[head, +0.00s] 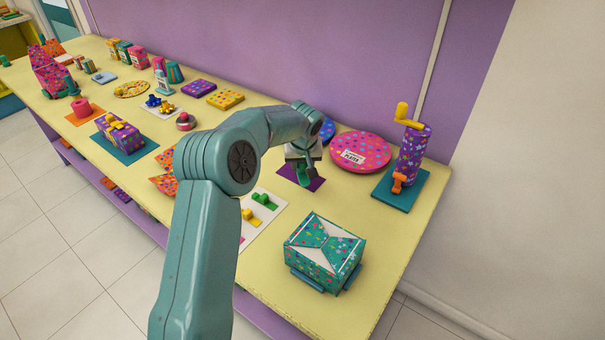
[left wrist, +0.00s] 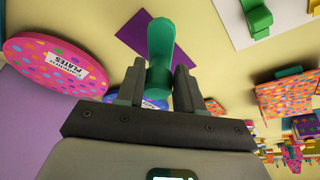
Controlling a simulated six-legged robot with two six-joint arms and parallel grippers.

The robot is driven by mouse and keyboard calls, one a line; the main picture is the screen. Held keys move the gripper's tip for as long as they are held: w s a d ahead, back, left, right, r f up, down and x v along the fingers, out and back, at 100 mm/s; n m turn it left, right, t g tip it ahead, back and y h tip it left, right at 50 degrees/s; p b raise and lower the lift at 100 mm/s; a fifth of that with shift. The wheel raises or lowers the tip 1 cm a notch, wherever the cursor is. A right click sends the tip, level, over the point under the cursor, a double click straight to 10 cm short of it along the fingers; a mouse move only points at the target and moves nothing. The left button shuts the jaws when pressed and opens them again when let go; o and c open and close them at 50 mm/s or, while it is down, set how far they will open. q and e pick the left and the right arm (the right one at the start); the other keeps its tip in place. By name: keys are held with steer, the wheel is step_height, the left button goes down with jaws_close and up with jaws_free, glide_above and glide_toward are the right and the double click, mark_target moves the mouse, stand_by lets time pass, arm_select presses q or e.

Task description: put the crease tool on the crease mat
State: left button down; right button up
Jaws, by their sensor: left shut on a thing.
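The crease tool, a rounded dark green piece (head: 305,179), is held in my left gripper (head: 302,168). In the left wrist view the tool (left wrist: 160,45) sticks out between the two dark fingers of my left gripper (left wrist: 157,85), which are shut on it. A flat purple mat, which looks like the crease mat (head: 317,185), lies on the table behind and below the tool. It also shows in the left wrist view (left wrist: 133,36). The tool overlaps the mat in both views; I cannot tell if they touch. My right gripper is not in view.
A pink dotted round plate pack (head: 360,151) and a crank device on a teal base (head: 408,165) stand right of the mat. A teal dotted box (head: 324,248) is at the front. A white sheet with coloured pieces (head: 263,213) lies left. Bare table surrounds the box.

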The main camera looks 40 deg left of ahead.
mark_target(303, 177)
arm_select(q)
step_height(303, 177, down, 4)
steer(key=shift+f+p, duration=0.1)
steer(key=shift+p, duration=0.25)
steer(key=shift+f, duration=0.15)
steer(key=shift+d, duration=0.15)
steer(key=shift+f+b, duration=0.15)
steer(key=shift+b, duration=0.2)
steer(key=c, duration=0.7)
jaws_free()
steer(key=shift+w, duration=0.1)
